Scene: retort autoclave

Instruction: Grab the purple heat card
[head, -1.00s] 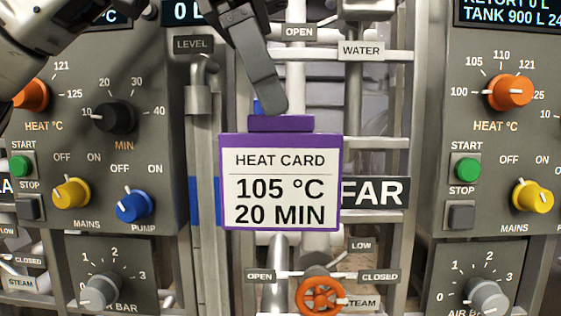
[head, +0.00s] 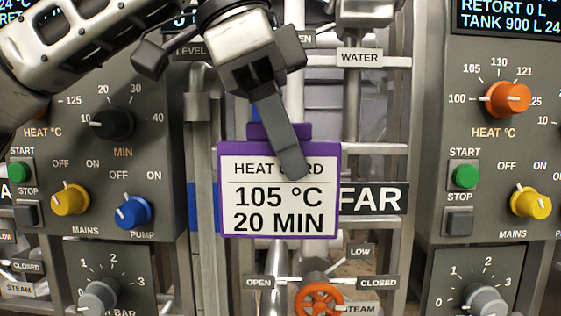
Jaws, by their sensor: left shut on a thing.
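The purple heat card (head: 279,223) hangs upright in the middle of the head view, with a white face reading "HEAT CARD 105 °C 20 MIN". My left gripper (head: 291,168) comes down from above and is shut on the card near its top edge. One finger lies across the front of the card and covers part of the word "CARD". The other finger is hidden behind the card. My right gripper is not in view.
Grey control panels with knobs stand on the left (head: 110,200) and right (head: 490,215). Behind the card are pipes, a "FAR" sign (head: 374,198) and an orange valve wheel (head: 319,300) below.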

